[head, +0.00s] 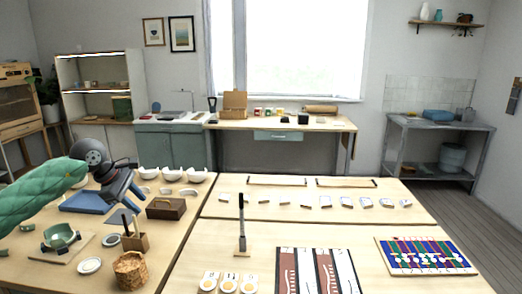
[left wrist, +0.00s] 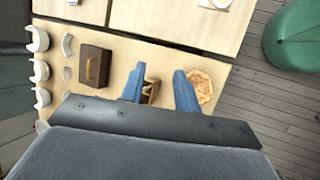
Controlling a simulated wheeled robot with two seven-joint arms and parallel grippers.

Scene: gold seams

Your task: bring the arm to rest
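My left arm comes in from the left in the head view, in a green padded sleeve. My left gripper (head: 130,198) hangs over the left table (head: 185,225). Its two blue fingers stand apart with a gap between them in the left wrist view (left wrist: 160,75), and I see nothing gripped. In that view the fingers overlap part of a wooden tool block (left wrist: 151,91) and reach beside a woven basket (left wrist: 206,85); the height above them is hard to judge. My right gripper is in neither view.
A brown wooden box (head: 166,208), white bowls (head: 197,175), the basket (head: 130,269) and a green bowl on a stand (head: 61,237) crowd the left table. An upright dark tool (head: 241,225) stands on the right-hand table. Bare tabletop lies around that tool.

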